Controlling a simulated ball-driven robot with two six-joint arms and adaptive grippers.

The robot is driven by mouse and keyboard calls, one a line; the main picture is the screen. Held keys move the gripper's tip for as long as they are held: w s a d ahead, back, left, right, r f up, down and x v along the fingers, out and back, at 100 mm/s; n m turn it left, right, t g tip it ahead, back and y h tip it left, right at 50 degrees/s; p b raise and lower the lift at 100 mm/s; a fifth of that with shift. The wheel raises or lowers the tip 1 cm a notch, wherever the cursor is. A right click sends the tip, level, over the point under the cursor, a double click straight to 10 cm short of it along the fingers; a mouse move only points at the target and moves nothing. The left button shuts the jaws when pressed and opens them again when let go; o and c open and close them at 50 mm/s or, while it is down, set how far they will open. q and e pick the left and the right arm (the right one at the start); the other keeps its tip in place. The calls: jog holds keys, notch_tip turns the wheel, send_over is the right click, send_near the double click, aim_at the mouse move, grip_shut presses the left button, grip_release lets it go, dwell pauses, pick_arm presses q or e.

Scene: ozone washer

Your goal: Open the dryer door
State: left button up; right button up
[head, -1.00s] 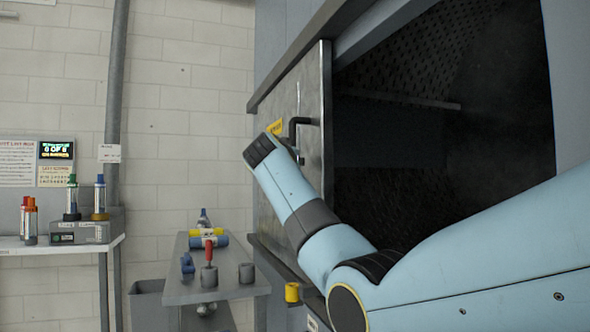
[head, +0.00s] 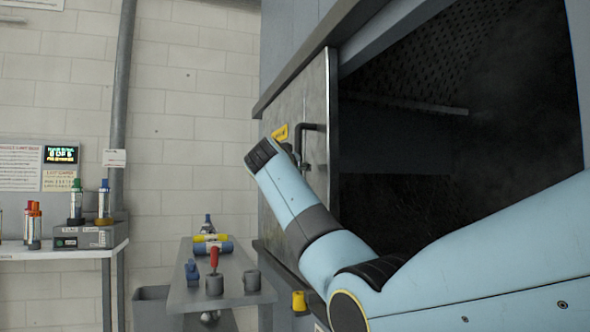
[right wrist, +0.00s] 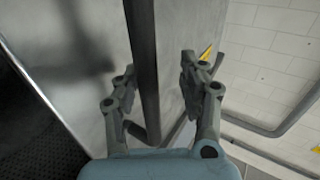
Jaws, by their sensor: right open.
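The dryer door (head: 318,95) is a worn grey metal panel at the left side of a dark opening (head: 450,150), whose interior shows. Its dark bar handle (head: 312,127) stands out from the panel near its right edge. My right arm reaches in from the right, and its wrist hides most of the gripper at the handle. In the right wrist view my right gripper (right wrist: 158,70) is open, with the handle bar (right wrist: 144,50) running between its fingers. The bar looks nearer the left finger; contact cannot be told. My left gripper is not in view.
A grey side table (head: 235,292) with bottles and small tools stands left of the dryer. A white shelf (head: 80,251) with several coloured cylinders is at the far left. A yellow fitting (head: 299,301) sits below the door. A brick wall is behind.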

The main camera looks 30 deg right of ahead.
jog(key=shift+s+d, duration=0.1)
jog(key=shift+d, duration=0.05)
jog(key=v, duration=1.2)
jog(key=shift+f, duration=0.1)
